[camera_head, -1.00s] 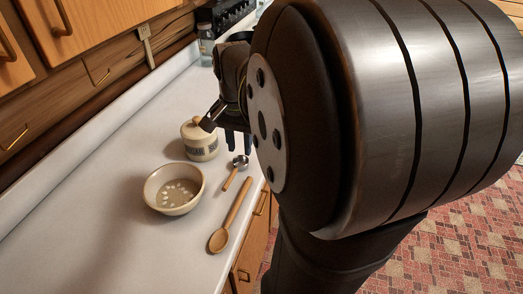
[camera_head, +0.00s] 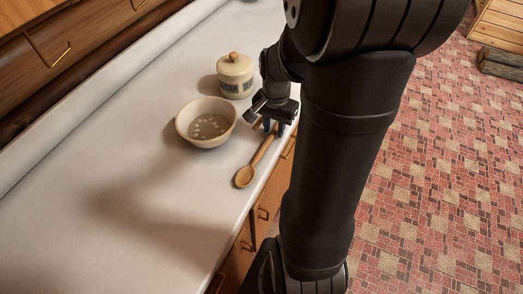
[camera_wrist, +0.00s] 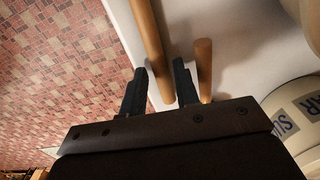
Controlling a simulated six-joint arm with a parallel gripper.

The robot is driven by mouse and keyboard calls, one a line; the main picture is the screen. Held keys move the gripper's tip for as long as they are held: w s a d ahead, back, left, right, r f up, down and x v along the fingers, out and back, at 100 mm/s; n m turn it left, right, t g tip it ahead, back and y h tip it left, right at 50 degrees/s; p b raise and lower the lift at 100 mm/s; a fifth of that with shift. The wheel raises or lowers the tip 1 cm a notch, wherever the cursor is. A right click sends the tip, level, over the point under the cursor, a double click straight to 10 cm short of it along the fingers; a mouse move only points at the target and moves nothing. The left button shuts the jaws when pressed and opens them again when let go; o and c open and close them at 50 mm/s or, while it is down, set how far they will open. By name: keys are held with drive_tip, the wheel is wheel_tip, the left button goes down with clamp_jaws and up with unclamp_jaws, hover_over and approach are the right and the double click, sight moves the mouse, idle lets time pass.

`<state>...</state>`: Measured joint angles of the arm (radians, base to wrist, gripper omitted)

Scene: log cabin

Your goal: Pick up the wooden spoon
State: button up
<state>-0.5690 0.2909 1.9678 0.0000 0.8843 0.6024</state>
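The wooden spoon (camera_head: 245,176) lies on the white counter near its front edge, bowl end toward the camera in the head view. Its handle (camera_wrist: 149,35) shows in the wrist view, running between my two fingers. My gripper (camera_head: 275,125) is at the handle's far end, low over the counter. In the wrist view my gripper (camera_wrist: 159,68) is open, with a gap on both sides of the handle. I cannot tell whether the fingertips are down beside the handle or just above it.
A second, shorter wooden handle (camera_wrist: 203,65) lies just right of my right finger. A cream bowl (camera_head: 183,132) with white pieces stands left of the spoon. A lidded canister (camera_head: 235,80) stands behind it. The counter toward the camera is clear.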

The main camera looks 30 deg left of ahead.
drive_tip(key=shift+f, duration=0.35)
clamp_jaws()
drive_tip(key=shift+r, duration=0.1)
